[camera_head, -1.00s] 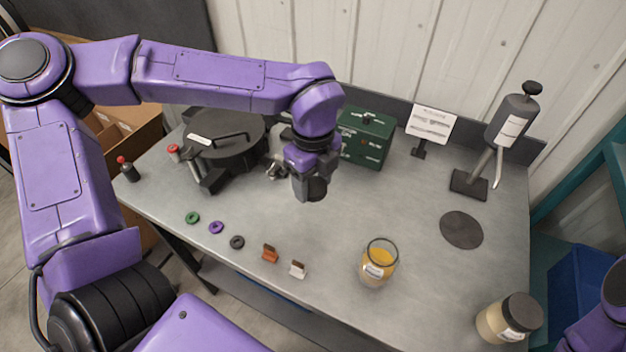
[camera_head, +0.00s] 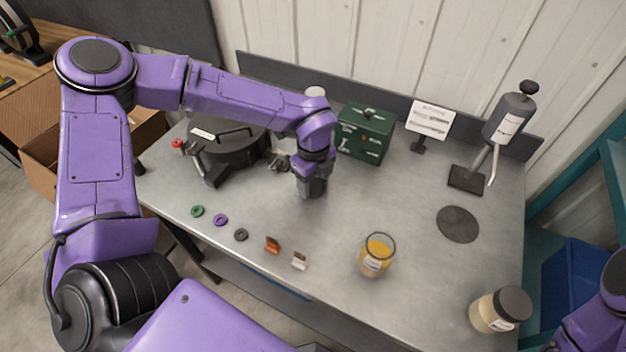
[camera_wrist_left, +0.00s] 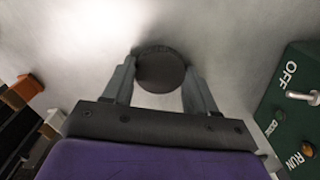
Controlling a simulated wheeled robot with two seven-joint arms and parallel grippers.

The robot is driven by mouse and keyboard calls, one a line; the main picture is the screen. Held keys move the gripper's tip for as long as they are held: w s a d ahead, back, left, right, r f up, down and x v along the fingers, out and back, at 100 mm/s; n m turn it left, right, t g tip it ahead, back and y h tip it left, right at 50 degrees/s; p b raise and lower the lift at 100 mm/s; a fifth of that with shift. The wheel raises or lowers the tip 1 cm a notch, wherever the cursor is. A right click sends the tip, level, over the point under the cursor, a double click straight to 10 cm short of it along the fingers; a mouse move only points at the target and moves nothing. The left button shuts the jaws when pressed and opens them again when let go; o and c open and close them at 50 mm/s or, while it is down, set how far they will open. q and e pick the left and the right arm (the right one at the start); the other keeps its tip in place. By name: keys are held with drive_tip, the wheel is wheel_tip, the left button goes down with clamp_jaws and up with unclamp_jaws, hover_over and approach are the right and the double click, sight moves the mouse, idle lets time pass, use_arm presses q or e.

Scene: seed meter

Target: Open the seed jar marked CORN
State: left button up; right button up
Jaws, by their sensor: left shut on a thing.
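A glass jar (camera_head: 375,264) of yellow-orange seed stands upright near the table's front edge, with its mouth open. Its white label is too small to read. My left gripper (camera_head: 313,188) is behind and left of this jar, pointing down close to the table. In the left wrist view its two fingers (camera_wrist_left: 161,85) are shut on a dark round lid (camera_wrist_left: 160,70). Whether the lid touches the table I cannot tell. A second jar (camera_head: 490,313), pale inside with a dark lid on, stands at the front right. My right gripper is out of view.
A green control box (camera_head: 365,135) and a black round machine (camera_head: 232,145) stand behind my left gripper. Small rings and clips line the front left. A dark disc (camera_head: 458,224) lies at right, before a dispenser stand (camera_head: 495,140). The table's middle is clear.

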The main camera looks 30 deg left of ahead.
sight(314, 185)
use_arm(q)
drive_tip(key=o, duration=1.2)
drive_tip(key=shift+f, duration=0.15)
drive_tip(key=shift+c, duration=0.2)
drive_tip(key=shift+r+p, duration=0.35)
drive_tip(key=shift+r, duration=0.05)
wheel_tip(314, 185, up, 12)
drive_tip(key=b, duration=0.1)
drive_tip(key=shift+f+b, duration=0.15)
drive_tip(key=shift+b, duration=0.2)
